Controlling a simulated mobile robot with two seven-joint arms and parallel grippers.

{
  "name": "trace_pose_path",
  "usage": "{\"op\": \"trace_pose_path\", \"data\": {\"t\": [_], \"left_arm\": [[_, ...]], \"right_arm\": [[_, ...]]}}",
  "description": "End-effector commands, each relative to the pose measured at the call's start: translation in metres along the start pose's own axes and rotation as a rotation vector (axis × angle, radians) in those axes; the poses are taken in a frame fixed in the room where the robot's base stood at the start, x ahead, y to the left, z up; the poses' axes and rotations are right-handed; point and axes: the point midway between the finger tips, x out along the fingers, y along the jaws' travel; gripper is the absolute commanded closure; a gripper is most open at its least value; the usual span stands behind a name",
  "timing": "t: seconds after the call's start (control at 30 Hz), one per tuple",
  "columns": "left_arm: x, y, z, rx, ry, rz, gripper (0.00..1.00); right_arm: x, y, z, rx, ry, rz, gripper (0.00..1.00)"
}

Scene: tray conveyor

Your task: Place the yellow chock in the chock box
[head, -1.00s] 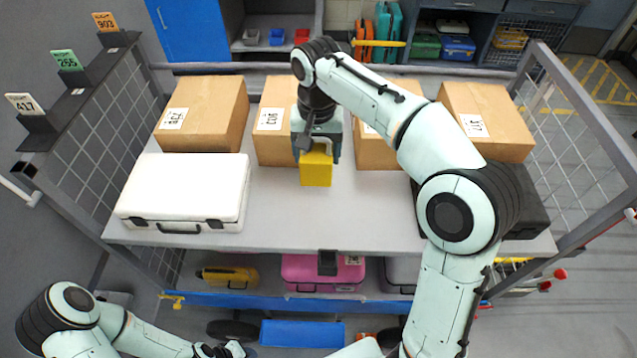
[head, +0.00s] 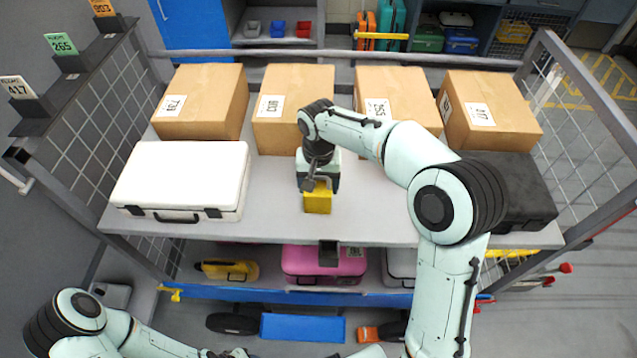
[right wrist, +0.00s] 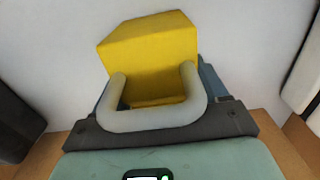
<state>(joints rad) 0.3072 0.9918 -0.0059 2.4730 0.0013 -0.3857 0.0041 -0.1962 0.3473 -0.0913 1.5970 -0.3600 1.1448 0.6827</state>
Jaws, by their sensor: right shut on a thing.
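The yellow chock (head: 318,200) is a small block held by my right gripper (head: 318,184) above the middle of the cart's upper shelf. In the right wrist view the chock (right wrist: 150,50) sits between the pale curved fingers of my right gripper (right wrist: 155,100), which are shut on it. I cannot tell how high it is above the shelf. My left gripper (head: 230,353) shows only in part at the bottom edge, and its jaws are unclear. A blue box (head: 302,328) lies low in front of the cart; I cannot tell whether it is the chock box.
Several cardboard boxes (head: 293,108) line the back of the upper shelf (head: 270,205). A white case (head: 180,180) lies left and a black case (head: 510,190) right. A pink case (head: 323,264) and a yellow case (head: 228,270) are on the lower shelf. Mesh sides flank the cart.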

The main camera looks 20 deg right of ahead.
Motion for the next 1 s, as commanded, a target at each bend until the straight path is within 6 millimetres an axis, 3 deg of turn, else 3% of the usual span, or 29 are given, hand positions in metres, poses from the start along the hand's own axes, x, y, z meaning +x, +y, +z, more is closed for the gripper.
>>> {"op": "trace_pose_path", "data": {"t": [0.33,0.37,0.4,0.43,0.77,0.87,1.0], "left_arm": [[0.001,-0.001,0.001,0.0,-0.001,0.0,0.57],[0.001,-0.001,0.001,0.0,-0.001,0.0,0.57],[0.001,-0.001,0.001,0.0,-0.001,0.0,0.57],[0.001,-0.001,0.001,0.0,-0.001,0.0,0.57],[-0.001,0.0,0.0,0.0,0.001,0.0,0.57],[-0.003,0.002,-0.002,0.001,0.002,0.001,0.57],[-0.008,0.005,-0.005,0.003,0.007,0.003,0.57]], "right_arm": [[0.002,0.0,-0.001,0.0,0.003,-0.002,0.82],[0.002,0.0,-0.001,0.0,0.001,0.0,0.21],[0.002,0.0,-0.001,0.0,0.001,0.0,0.08],[0.002,0.0,-0.001,0.0,0.001,0.0,0.02],[-0.001,0.0,-0.001,0.0,0.001,0.0,0.02],[-0.011,-0.001,-0.001,0.0,0.004,-0.002,0.02],[-0.038,-0.001,-0.002,0.001,0.007,-0.004,0.02]]}}
